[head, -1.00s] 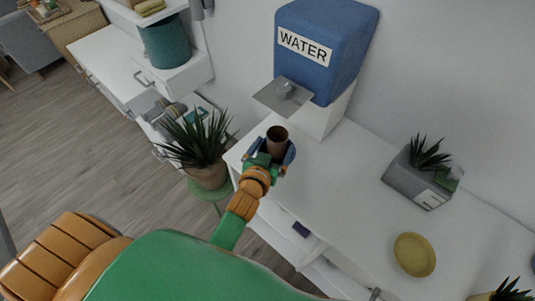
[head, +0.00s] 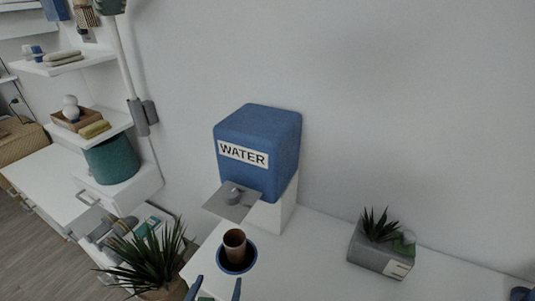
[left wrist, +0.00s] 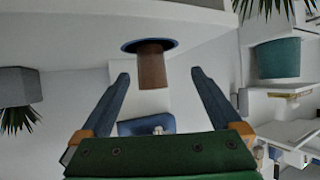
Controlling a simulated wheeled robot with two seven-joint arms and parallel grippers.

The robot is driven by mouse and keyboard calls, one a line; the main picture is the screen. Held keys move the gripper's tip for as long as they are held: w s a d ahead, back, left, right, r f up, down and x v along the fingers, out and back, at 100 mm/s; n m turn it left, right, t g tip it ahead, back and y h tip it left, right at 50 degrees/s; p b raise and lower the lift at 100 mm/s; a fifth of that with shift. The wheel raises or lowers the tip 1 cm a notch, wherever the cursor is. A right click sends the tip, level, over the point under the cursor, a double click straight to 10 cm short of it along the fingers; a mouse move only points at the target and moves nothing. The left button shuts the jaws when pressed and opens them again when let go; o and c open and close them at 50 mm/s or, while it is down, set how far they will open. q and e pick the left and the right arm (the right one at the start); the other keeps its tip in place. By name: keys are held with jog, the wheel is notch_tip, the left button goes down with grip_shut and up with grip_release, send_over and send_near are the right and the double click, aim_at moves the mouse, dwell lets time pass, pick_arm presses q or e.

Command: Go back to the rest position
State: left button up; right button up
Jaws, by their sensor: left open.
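My left gripper (head: 214,289) is at the bottom edge of the head view, with only its blue fingertips showing. In the left wrist view the gripper (left wrist: 160,82) has its two blue fingers spread wide with nothing between them. A brown cup (head: 235,243) stands upright on a blue saucer (head: 238,268) on the white desk. The cup (left wrist: 152,68) also shows in the left wrist view, beyond the fingers and apart from them. My right gripper is not in view.
A blue water dispenser (head: 257,150) stands behind the cup, its grey ledge (head: 232,203) jutting out nearby. A potted plant (head: 150,262) is at the left. A grey planter (head: 380,252) stands on the desk at the right. The desk between is clear.

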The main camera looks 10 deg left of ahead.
pick_arm(q)
jog(key=s+a+f+m+g+h, duration=0.15)
jog(key=s+f+g, duration=0.35)
jog(key=s+g, duration=0.5)
jog(key=s+f+m, duration=0.1)
jog(key=s+f, duration=0.1)
jog(key=f, duration=0.7)
jog(key=s+f, duration=0.3)
jog(key=f, duration=0.5)
jog(key=s+a+f+g, duration=0.1)
jog(key=s+a+f, duration=0.1)
jog(key=s+f, duration=0.7)
jog(key=s, duration=0.2)
jog(key=shift+s+a+f+y, duration=0.3)
jog(key=shift+f+y, duration=0.05)
jog(key=shift+f, duration=0.05)
